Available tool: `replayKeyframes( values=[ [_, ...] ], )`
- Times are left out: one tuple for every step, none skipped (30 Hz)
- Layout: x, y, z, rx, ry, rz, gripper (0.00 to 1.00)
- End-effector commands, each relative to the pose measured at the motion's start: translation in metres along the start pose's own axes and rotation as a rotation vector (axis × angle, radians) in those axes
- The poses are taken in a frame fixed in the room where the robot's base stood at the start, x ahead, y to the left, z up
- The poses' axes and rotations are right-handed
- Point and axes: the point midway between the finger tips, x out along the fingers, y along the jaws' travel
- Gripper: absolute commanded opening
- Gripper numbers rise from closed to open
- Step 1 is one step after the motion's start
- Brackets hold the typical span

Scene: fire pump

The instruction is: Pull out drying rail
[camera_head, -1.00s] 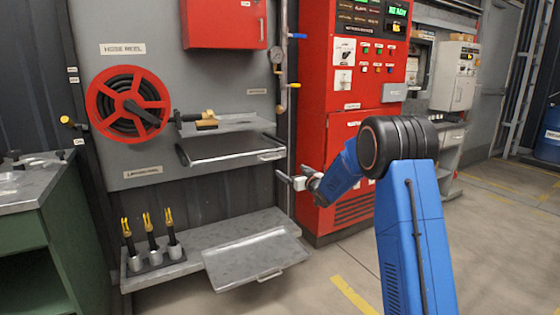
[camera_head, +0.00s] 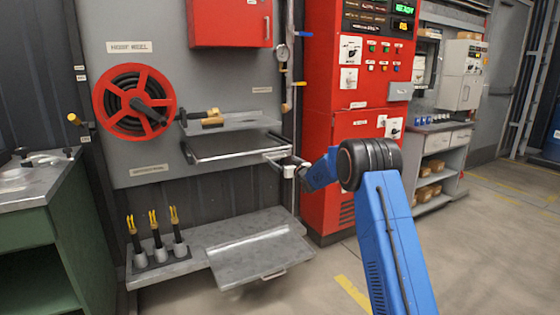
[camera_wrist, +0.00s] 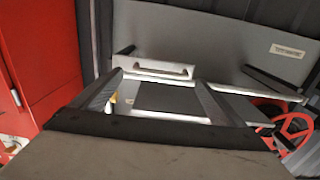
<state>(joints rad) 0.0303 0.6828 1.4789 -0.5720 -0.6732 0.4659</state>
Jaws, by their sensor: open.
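The drying rail appears to be the silver pull-out frame (camera_head: 225,150) under the small wall shelf. In the wrist view its pale front edge and bar handle (camera_wrist: 158,68) lie ahead, between the tips of my open fingers. My gripper (camera_head: 272,158) is at the rail's front right end in the head view, and it also shows in the wrist view (camera_wrist: 158,78). The fingers stand on either side of the handle. I cannot tell whether they touch it. The gripper partly hides the rail's right end.
A shelf (camera_head: 225,122) with a yellow-handled tool sits just above the rail. A red hose reel (camera_head: 133,103) hangs left. A red pump cabinet (camera_head: 335,120) stands close right. Below are a metal bench and a tilted tray (camera_head: 255,255). Floor in front is open.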

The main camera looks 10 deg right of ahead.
Motion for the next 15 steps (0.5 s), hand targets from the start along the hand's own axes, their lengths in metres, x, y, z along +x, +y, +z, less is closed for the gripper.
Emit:
replayKeyframes(
  values=[
    [0.009, -0.001, 0.001, 0.0, 0.001, -0.001, 0.94],
    [0.013, -0.001, 0.001, 0.001, 0.001, -0.001, 0.94],
    [0.019, -0.001, 0.001, 0.001, 0.001, -0.001, 0.94],
    [0.022, -0.001, 0.0, 0.001, 0.001, -0.001, 0.94],
    [0.026, -0.001, 0.001, 0.0, 0.001, -0.001, 0.94],
    [0.03, -0.001, 0.001, 0.0, 0.001, -0.001, 0.94],
    [0.033, -0.001, 0.0, 0.0, 0.001, -0.001, 0.94],
    [0.035, -0.001, 0.0, 0.0, 0.001, -0.001, 0.94],
    [0.037, -0.001, 0.0, 0.0, 0.0, -0.001, 0.94],
    [0.038, -0.001, 0.0, 0.0, 0.0, 0.0, 0.94],
    [0.04, 0.0, 0.0, 0.0, 0.0, 0.0, 0.94],
    [0.041, 0.0, 0.0, 0.0, 0.0, 0.0, 0.94],
    [0.042, 0.0, 0.0, 0.0, 0.0, 0.0, 0.94],
    [0.042, 0.0, 0.0, 0.0, 0.0, 0.0, 0.94],
    [0.042, 0.0, 0.0, 0.0, 0.0, 0.0, 0.94]
  ],
)
